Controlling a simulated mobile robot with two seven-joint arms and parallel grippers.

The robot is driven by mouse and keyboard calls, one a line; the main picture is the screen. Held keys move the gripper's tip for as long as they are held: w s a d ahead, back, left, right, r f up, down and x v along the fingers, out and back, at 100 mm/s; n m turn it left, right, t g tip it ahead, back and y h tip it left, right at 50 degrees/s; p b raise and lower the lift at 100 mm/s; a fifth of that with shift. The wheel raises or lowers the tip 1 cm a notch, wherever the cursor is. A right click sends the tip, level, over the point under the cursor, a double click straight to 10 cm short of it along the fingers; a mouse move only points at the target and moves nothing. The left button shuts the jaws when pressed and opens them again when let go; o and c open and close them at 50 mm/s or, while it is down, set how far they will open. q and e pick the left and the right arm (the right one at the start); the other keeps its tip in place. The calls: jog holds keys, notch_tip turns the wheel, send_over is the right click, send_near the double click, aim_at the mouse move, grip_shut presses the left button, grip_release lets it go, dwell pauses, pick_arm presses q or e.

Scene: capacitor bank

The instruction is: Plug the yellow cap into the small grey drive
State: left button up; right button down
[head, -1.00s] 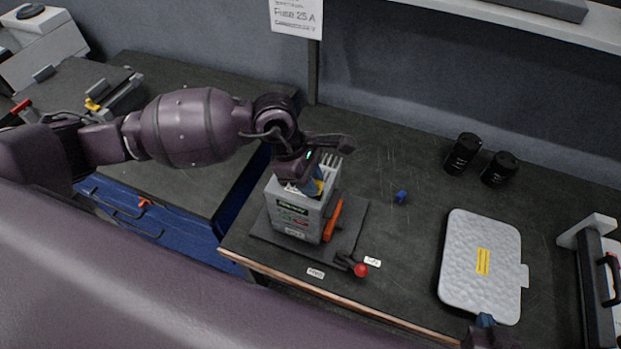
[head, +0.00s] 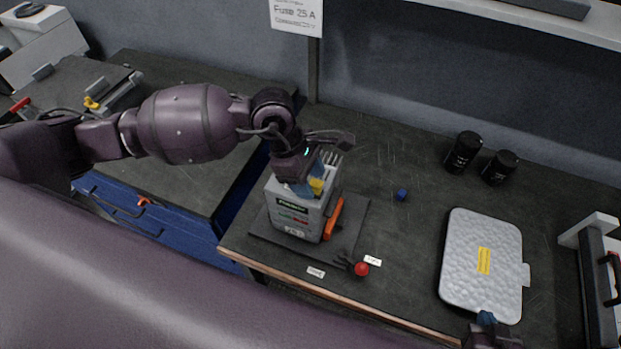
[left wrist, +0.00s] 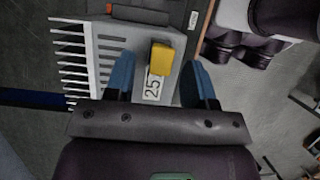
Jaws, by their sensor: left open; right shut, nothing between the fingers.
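The small grey drive (head: 297,218) stands on a dark plate on the bench, with an orange lever on its right side. The yellow cap (head: 316,185) is at the top of the drive, beside my left gripper's fingers. In the left wrist view the yellow cap (left wrist: 161,58) stands on the drive's grey top (left wrist: 125,50), by a "25" label. My left gripper (left wrist: 162,85) is open, its blue fingers on either side of the cap and apart from it. My right gripper (head: 486,320) is shut and empty at the lower edge of the grey textured panel. The cap's lower end is hidden.
A red ball knob (head: 361,269) sits in front of the drive. A small blue cube (head: 401,194) lies to its right. Two black cylinders (head: 464,152) stand at the back. The grey textured panel (head: 466,238) lies at the right.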

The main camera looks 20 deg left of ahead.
jog(key=shift+w+f, duration=0.1)
jog(key=shift+f, duration=0.05)
pick_arm(q)
jog(key=v, duration=1)
jog(key=shift+b, duration=0.3)
pick_arm(e)
jog(key=shift+f, duration=0.25)
jog(key=shift+s, duration=0.2)
